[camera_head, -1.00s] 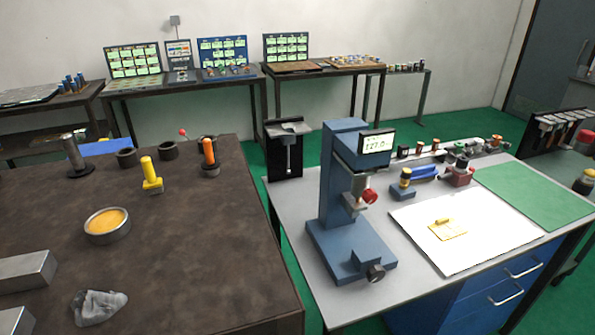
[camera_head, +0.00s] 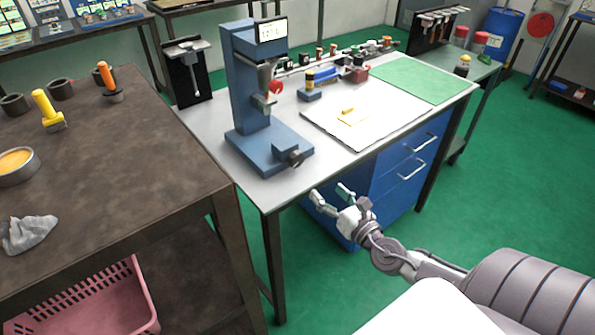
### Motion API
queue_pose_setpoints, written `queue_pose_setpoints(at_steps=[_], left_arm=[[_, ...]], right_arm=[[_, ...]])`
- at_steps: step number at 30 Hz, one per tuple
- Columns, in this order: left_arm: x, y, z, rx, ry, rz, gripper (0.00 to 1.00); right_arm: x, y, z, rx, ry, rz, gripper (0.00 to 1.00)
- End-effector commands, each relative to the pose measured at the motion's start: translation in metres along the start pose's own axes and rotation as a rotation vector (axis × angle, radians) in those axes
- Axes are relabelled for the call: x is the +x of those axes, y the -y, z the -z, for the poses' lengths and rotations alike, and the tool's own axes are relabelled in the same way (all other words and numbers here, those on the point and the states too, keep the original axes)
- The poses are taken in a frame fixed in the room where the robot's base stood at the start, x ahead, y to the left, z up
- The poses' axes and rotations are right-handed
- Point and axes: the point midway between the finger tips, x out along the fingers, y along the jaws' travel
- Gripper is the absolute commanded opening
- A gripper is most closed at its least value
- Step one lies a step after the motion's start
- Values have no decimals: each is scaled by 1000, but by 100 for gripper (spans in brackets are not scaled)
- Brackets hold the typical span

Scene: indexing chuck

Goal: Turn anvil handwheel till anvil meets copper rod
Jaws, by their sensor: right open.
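A blue bench instrument (camera_head: 246,85) with a lit display stands upright on the grey workbench. A dark round knob (camera_head: 295,158) sticks out at the front of its base, and a red knob (camera_head: 275,87) sits on its metal spindle. Which one is the anvil handwheel I cannot tell. A small yellowish piece (camera_head: 348,111) lies on the white sheet; whether it is the copper rod is unclear. My right gripper (camera_head: 333,193) is open and empty, in front of the bench's front edge, below and right of the dark knob, touching nothing. My left gripper is out of view.
A white sheet (camera_head: 326,127) and a green mat (camera_head: 425,82) cover the right of the bench. A blue drawer unit (camera_head: 405,165) with handles is under it. A brown table (camera_head: 130,130) with tools stands left, with a pink basket (camera_head: 95,302) below. Green floor is open at right.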

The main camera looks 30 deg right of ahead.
Motion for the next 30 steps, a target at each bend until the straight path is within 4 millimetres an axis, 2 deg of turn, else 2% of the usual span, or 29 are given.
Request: queue_pose_setpoints(at_steps=[4,8,12,21,25,30], left_arm=[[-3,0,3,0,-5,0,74],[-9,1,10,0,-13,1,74],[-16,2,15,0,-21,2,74],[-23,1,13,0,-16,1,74],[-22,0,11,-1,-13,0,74],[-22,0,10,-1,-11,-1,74]], right_arm=[[7,-8,-10,-36,19,-21,74],[25,-8,-12,-32,21,-19,74],[52,-8,-13,-29,21,-18,74],[110,-9,-11,-28,18,-18,74],[127,-9,-10,-28,17,-18,74],[137,-9,-10,-28,15,-18,74]])
